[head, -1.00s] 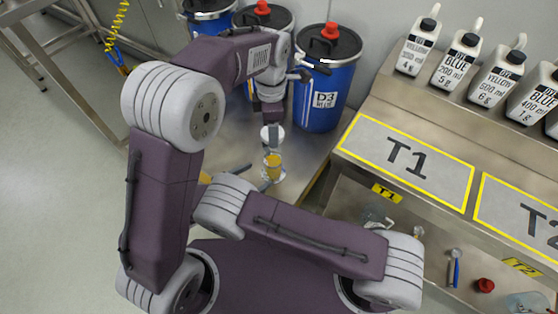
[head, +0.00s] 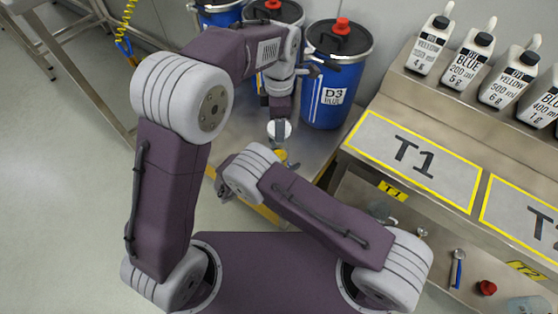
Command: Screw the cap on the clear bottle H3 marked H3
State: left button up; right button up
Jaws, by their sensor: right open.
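The clear bottle H3 cannot be made out by its mark. A clear vessel (head: 381,211) lies partly hidden on the shelf under T1, and another clear vessel (head: 527,305) is cut off at the lower right edge. A red cap (head: 487,287) lies on that shelf. My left gripper (head: 279,127) points down above the steel side table, in front of a white round thing (head: 286,131); its jaws are too small to read. My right gripper (head: 222,188) is open, mostly hidden behind its own arm, left of a small yellow-filled vessel (head: 281,157).
Blue drums, one marked D3 (head: 333,95), stand behind the side table (head: 312,145). The T1 pad (head: 412,158) is bare. Several labelled white bottles (head: 470,58) line the raised ledge. A blue-handled tool (head: 457,268) lies on the lower shelf.

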jog(key=shift+w+d+f, duration=0.1)
jog(key=shift+w+d, duration=0.1)
grip_shut()
pick_arm(q)
jog(key=shift+f, duration=2.45)
jog(key=shift+f, duration=0.9)
jog(key=shift+f, duration=0.55)
